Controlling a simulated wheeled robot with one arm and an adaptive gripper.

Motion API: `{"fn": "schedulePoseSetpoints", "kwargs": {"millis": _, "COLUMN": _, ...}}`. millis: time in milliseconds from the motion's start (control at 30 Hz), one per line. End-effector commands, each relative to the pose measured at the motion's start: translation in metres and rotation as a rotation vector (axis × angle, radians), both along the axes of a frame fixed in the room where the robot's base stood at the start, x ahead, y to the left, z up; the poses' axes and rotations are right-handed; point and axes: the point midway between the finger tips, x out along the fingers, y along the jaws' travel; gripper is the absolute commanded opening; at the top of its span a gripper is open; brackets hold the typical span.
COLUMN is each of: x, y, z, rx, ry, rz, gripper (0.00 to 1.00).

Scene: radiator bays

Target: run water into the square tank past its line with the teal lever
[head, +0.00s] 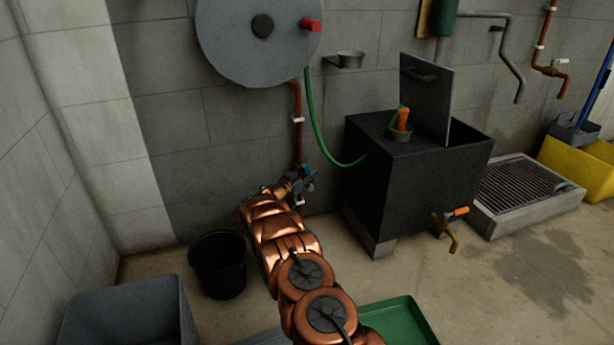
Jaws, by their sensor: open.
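The square tank (375,195) is a dark box on feet at centre right, with its hinged lid (430,95) standing up. Its inside, the water level and the line are hidden from here. A small teal part (306,169), which looks like the teal lever, shows at the foot of a red pipe (298,145) on the back wall, left of the tank. My gripper (304,184) is at this teal part, open. It partly hides the valve, and I cannot tell whether the fingers touch the lever.
A green hose (313,115) hangs from the wall reel (240,35) towards the tank. A brass tap with an orange handle (455,215) juts from the tank's front. A black bucket (218,265), grey bin (130,310) and green tray (405,320) stand nearby. A floor grate (525,190) is right.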

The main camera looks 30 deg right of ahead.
Motion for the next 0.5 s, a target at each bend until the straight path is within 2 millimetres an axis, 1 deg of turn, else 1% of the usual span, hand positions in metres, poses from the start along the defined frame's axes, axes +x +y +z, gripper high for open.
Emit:
{"fn": "schedulePoseSetpoints", "kwargs": {"millis": 167, "x": 0.0001, "y": 0.0003, "z": 0.0000, "rx": 0.000, "ry": 0.001, "rz": 0.001, "gripper": 0.52}}
{"fn": "schedulePoseSetpoints", "kwargs": {"millis": 200, "x": 0.0002, "y": 0.0003, "z": 0.0001, "rx": 0.000, "ry": 0.000, "rz": 0.001, "gripper": 0.49}}
{"fn": "schedulePoseSetpoints", "kwargs": {"millis": 500, "x": 0.0002, "y": 0.0004, "z": -0.0001, "rx": 0.001, "ry": 0.001, "rz": 0.001, "gripper": 0.18}}
